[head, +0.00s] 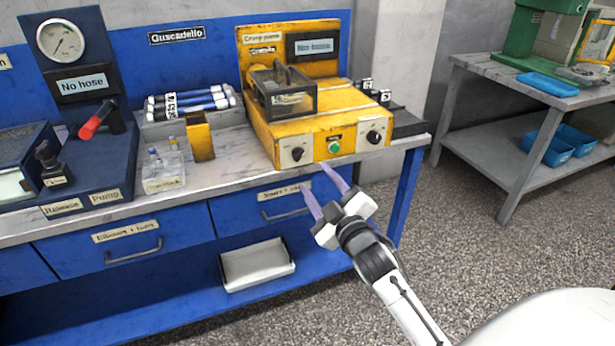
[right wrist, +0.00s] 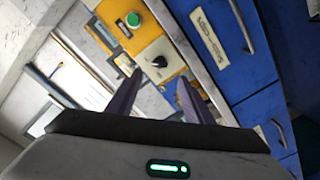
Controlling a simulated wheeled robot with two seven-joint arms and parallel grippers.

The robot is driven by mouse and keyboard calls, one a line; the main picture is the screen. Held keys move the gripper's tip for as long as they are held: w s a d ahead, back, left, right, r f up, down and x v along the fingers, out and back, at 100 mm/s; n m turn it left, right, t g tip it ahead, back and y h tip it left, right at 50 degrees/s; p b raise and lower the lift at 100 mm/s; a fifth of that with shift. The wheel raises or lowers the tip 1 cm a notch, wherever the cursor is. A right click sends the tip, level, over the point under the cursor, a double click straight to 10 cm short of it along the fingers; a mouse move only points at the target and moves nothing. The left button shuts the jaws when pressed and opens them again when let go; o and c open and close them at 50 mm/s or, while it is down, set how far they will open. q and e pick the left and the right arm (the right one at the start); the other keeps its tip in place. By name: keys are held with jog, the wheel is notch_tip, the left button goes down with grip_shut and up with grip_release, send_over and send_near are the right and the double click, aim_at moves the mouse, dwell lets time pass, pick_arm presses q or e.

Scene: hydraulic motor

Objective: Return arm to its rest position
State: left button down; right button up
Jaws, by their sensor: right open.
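My right gripper (head: 320,190) is in front of the blue workbench (head: 190,222), at the height of its drawers and just below the front edge of the top. Its two purple fingers are apart with nothing between them. In the right wrist view the open fingers (right wrist: 158,95) point toward the yellow crimping machine (right wrist: 142,38) and the bench edge. The yellow machine (head: 315,125) stands on the bench top beyond the gripper, with a green button and two black knobs. My left gripper is not in view.
A drawer (head: 265,205) with a handle is right behind the gripper. A pump unit (head: 85,165), blue-white tubes (head: 185,103) and a small clear box (head: 163,172) stand on the bench. A white tray (head: 257,265) lies on the lower shelf. A grey table (head: 490,70) stands at the right; the floor between is free.

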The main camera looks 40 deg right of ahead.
jog(key=s+a+f+m+g+y, duration=0.3)
jog(key=s+a+f+g+y, duration=0.4)
jog(key=s+a+f, duration=1.5)
jog(key=s+f+g+p, duration=0.1)
jog(key=s+f, duration=0.1)
jog(key=s, duration=0.1)
jog(key=shift+s+a+f+m+g, duration=0.25)
jog(key=shift+f+m+g, duration=0.05)
jog(key=shift+m+g, duration=0.1)
